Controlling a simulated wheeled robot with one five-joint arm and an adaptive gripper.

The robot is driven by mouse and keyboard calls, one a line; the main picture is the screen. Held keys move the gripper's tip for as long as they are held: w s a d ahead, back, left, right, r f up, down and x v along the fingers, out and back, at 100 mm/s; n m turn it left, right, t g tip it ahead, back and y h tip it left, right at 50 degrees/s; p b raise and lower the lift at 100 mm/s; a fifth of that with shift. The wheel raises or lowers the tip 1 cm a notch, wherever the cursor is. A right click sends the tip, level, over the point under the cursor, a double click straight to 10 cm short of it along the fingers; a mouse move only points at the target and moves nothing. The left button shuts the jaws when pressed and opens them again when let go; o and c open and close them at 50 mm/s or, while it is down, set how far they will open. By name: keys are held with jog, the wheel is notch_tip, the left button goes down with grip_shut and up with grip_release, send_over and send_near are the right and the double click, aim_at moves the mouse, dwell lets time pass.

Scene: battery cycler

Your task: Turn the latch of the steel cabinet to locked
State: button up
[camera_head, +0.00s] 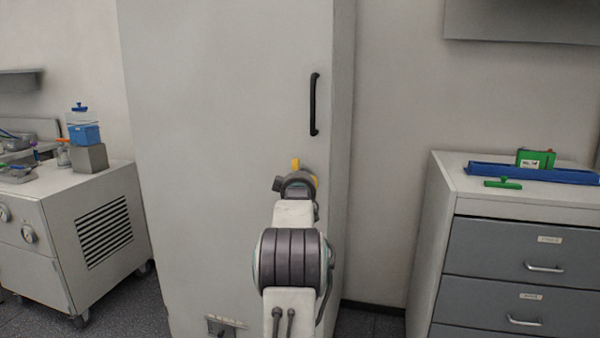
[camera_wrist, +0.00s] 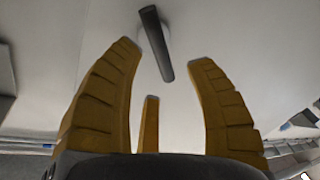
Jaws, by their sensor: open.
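The steel cabinet (camera_head: 215,110) is a tall pale grey box, shut, in the middle of the head view. Its latch (camera_wrist: 157,45) is a dark bar on a pale round base in the wrist view, slightly tilted, its upper end leaning left. In the head view my arm hides the latch. My gripper (camera_wrist: 165,54) has yellow fingers and is open. The latch's lower end shows between the fingertips, with no clear contact; the depth gap cannot be told. In the head view my gripper (camera_head: 304,170) is mostly hidden, in front of the door below the black pull handle (camera_head: 314,104).
A grey drawer unit (camera_head: 505,208) stands at right with a blue tray (camera_head: 535,174) and green items on top. A wheeled white unit (camera_head: 75,200) with bottles stands at left. A small plate (camera_head: 225,324) is low on the cabinet door. Floor shows between the furniture.

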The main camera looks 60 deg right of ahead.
jog(key=shift+x, duration=1.9)
jog(key=shift+o, duration=0.3)
